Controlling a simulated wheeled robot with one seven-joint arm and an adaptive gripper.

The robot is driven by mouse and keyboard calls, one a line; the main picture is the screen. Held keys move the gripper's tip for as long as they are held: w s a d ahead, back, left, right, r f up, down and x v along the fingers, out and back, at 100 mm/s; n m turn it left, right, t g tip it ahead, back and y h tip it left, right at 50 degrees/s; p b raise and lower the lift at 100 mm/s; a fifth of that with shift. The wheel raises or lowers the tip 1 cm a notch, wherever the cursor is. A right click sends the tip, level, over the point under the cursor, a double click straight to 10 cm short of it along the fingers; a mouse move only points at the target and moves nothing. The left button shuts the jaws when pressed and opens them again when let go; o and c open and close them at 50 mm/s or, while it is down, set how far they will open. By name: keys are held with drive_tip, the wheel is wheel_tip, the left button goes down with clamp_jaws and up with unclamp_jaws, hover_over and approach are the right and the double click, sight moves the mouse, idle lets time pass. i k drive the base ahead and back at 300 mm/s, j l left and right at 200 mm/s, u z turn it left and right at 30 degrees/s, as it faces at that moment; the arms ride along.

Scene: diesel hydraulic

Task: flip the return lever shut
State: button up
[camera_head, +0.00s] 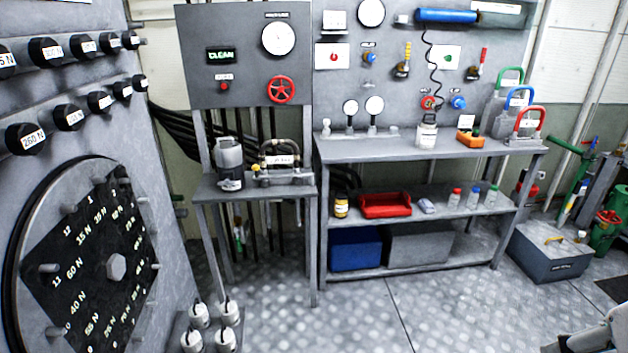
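Two small levers are mounted on the grey wall panel above the workbench. One has a yellow handle (404,62) and the other a red handle (479,63); both handles point upward, tilted a little to the right. Their labels are too small to read, so I cannot tell which one is the return lever. My gripper is not in view. Only a pale piece, likely of my arm, shows at the bottom right corner, well away from the panel.
The grey workbench (400,149) stands below the panel, with red, blue and green handled items at its right end. A pressure stand (245,85) with a red wheel is left of it. A grey toolbox (548,252) sits on the floor. The middle floor is clear.

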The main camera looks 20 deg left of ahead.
sight(238, 241)
drive_tip(key=i+j+u, duration=0.1)
drive_tip(key=i+u, duration=0.3)
drive_tip(key=i, duration=0.55)
drive_tip(key=i+l+u, duration=0.2)
drive_tip(key=i+u, duration=0.2)
drive_tip(key=i, duration=0.5)
drive_tip(key=i+u, duration=0.2)
drive_tip(key=u, duration=0.25)
drive_tip(key=i+l+u, duration=0.15)
drive_tip(key=u, duration=0.35)
drive_tip(key=i, duration=0.05)
